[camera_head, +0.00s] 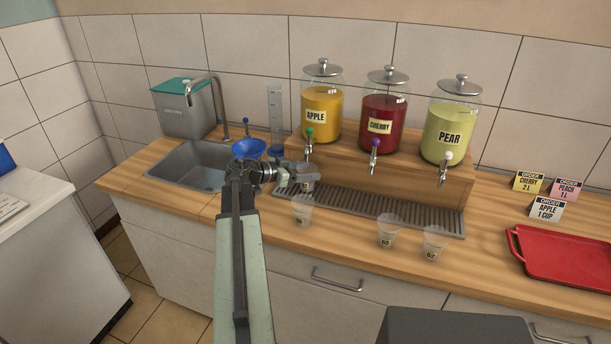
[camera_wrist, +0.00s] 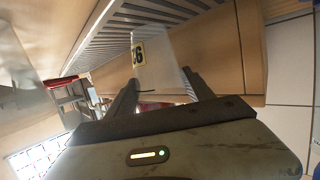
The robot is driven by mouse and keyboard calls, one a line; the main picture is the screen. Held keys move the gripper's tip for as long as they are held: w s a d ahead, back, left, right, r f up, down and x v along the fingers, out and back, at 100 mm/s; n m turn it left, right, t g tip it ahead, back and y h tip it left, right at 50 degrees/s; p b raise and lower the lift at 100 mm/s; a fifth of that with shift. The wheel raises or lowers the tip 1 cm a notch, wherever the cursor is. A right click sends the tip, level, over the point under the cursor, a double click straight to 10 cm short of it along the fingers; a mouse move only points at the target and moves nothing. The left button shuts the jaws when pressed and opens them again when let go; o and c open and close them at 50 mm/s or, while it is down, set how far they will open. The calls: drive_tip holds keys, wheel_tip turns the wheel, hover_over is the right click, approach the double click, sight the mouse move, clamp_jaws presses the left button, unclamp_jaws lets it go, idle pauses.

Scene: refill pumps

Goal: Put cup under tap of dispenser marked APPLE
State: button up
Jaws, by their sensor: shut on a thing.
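The dispenser marked APPLE (camera_head: 321,102) holds yellow liquid and stands leftmost of three on a wooden riser. Its tap (camera_head: 308,145) has a green knob. My gripper (camera_head: 298,179) is shut on a clear cup (camera_head: 309,184), below the APPLE tap and over the left part of the drip tray (camera_head: 375,208). In the wrist view, the cup (camera_wrist: 160,62) sits between the two fingers (camera_wrist: 158,93), with a yellow label showing a 6. My gripper partly hides the cup in the head view. I cannot tell whether the cup touches the tray.
Clear cups stand on the counter in front: one (camera_head: 301,213) close to my gripper, two (camera_head: 388,231) (camera_head: 433,244) farther right. The CHERRY (camera_head: 381,122) and PEAR (camera_head: 450,135) dispensers stand right. A blue funnel (camera_head: 249,149) and sink (camera_head: 187,168) are left. A red tray (camera_head: 565,262) lies right.

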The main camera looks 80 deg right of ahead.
drive_tip(key=shift+f, duration=0.1)
drive_tip(key=shift+w+f, duration=0.1)
drive_tip(key=shift+f, duration=0.15)
drive_tip(key=o, duration=1.1)
drive_tip(key=shift+o, duration=0.2)
drive_tip(key=shift+w+a+r+p, duration=0.2)
drive_tip(key=shift+r+p, duration=0.25)
drive_tip(key=p+v, duration=0.3)
drive_tip(key=v, duration=0.8)
drive_tip(key=shift+w, duration=0.2)
drive_tip(key=shift+a, duration=0.2)
